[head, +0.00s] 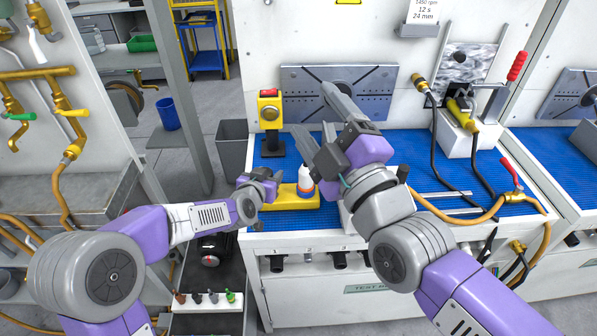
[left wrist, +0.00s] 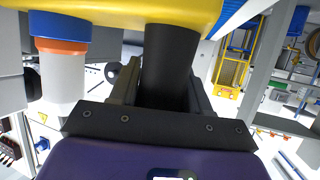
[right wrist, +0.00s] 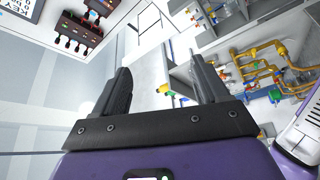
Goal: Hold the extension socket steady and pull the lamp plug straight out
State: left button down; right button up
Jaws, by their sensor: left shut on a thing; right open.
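A yellow block (head: 285,203), apparently the extension socket, lies on the blue bench mat. A white upright piece (head: 306,181) with orange and blue rings at its foot stands on it, apparently the lamp plug in its socket. In the left wrist view the yellow body (left wrist: 120,10) fills the top, with the white piece (left wrist: 62,85) beside my fingers. My left gripper (head: 268,180) is shut on a black post (left wrist: 168,62) joined to the yellow body. My right gripper (head: 312,110) is open and empty, raised above and behind the white piece. Its fingers (right wrist: 160,80) show nothing between them.
A yellow box with a red button (head: 269,112) stands behind the block. A slotted metal plate (head: 340,95) is on the back wall. Hoses and a red-handled valve (head: 512,172) are at the right. Small items stand on a dark cart (head: 208,298) below left. The bench's front edge is close.

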notch_tip(320, 180, up, 6)
jog(key=s+a+m+t, duration=0.2)
jog(key=a+t, duration=0.1)
jog(key=t, duration=0.1)
jog(key=m+g+h, duration=0.5)
jog(key=m+h, duration=0.9)
jog(key=m, duration=0.4)
send_over(304, 180)
jog(key=v, duration=0.5)
notch_tip(304, 180, down, 29)
notch_tip(304, 180, down, 7)
jog(key=shift+s+r, duration=0.1)
jog(key=shift+s, duration=0.1)
jog(key=x, duration=0.7)
jog(key=shift+w, duration=0.3)
jog(key=c, duration=1.1)
